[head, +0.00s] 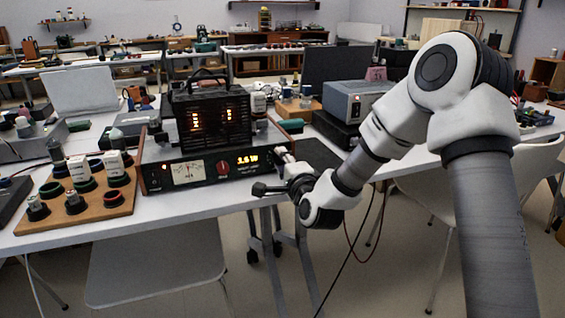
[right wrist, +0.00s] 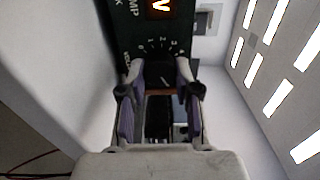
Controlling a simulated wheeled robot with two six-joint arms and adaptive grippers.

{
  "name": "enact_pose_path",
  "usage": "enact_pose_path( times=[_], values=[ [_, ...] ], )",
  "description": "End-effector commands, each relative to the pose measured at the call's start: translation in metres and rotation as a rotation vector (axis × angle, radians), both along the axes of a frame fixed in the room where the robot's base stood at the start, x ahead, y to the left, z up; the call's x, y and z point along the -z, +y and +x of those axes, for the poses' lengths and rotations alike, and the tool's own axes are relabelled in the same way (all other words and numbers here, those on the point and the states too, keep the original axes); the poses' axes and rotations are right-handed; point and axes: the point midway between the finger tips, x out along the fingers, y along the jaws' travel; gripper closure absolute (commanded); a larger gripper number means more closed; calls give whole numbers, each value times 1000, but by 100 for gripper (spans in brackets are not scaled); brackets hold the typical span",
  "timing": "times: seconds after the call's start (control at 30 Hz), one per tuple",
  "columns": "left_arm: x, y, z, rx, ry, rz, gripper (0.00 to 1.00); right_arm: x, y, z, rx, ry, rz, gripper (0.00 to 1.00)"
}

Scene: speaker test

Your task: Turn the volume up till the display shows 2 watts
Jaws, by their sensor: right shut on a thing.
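The amplifier (head: 155,182) stands on the bench with a black front panel, a pale needle meter (head: 188,172) and a red-marked knob (head: 223,168). Its lit orange display (head: 248,159) ends in W; the small digits look like 3.6 or 1.6, and I cannot tell which. In the right wrist view only the end of the display (right wrist: 159,6) shows. There the dark volume knob (right wrist: 160,75) sits below a numbered scale. My right gripper (right wrist: 160,70) has a finger on each side of the knob and is shut on it. It also shows at the panel's right end in the head view (head: 285,158). My left gripper is out of view.
A wooden board (head: 115,208) with several knobs and rings lies left of the amplifier. A black cage (head: 210,120) with glowing tubes stands on top. A grey box instrument (head: 352,100) stands behind right. A grey chair (head: 155,275) is in front of the bench.

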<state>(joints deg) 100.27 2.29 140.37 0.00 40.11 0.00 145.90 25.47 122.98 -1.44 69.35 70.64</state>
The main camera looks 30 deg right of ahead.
Motion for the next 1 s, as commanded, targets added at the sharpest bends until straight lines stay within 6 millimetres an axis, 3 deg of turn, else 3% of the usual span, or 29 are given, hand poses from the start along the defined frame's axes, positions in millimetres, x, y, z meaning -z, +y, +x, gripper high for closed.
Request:
enact_pose_path(
  times=[0.17,0.2,0.27,0.63,1.0],
  values=[
    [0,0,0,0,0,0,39,0,0,0,1,-1,0,100],
    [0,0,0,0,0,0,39,0,0,0,1,-1,-1,61],
    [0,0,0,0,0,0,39,0,0,0,1,0,-1,43],
    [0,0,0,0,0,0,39,0,1,-6,0,2,-1,43],
    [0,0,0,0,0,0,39,0,16,-69,0,1,-1,43]
  ],
)
